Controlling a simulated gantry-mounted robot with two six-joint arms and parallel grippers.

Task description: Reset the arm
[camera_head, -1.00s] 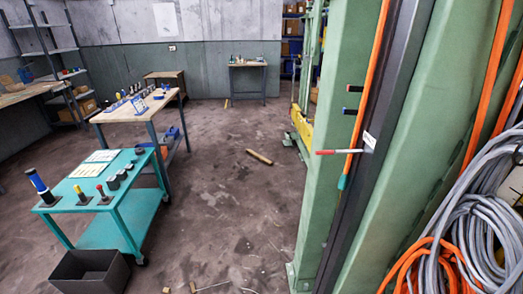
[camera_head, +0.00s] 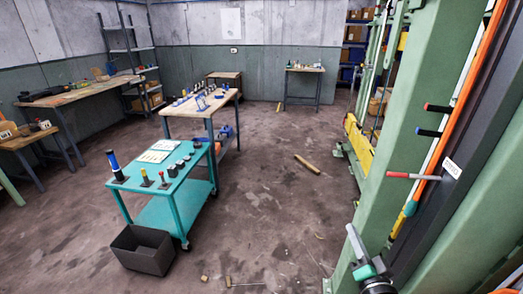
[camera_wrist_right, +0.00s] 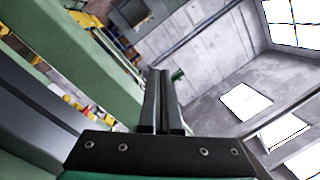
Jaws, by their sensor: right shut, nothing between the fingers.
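My right gripper (camera_head: 351,232) shows at the lower right of the head view, beside the green column. Its pale fingers point up. In the right wrist view the two dark fingers (camera_wrist_right: 159,78) lie together with nothing between them. No object is in its grasp. My left arm and gripper are not in view.
A green column (camera_head: 415,150) with orange strips stands close on the right, near the right gripper. A teal cart (camera_head: 200,180) holds several small parts. A dark open bin (camera_head: 120,240) stands on the floor before it. Wooden benches stand behind.

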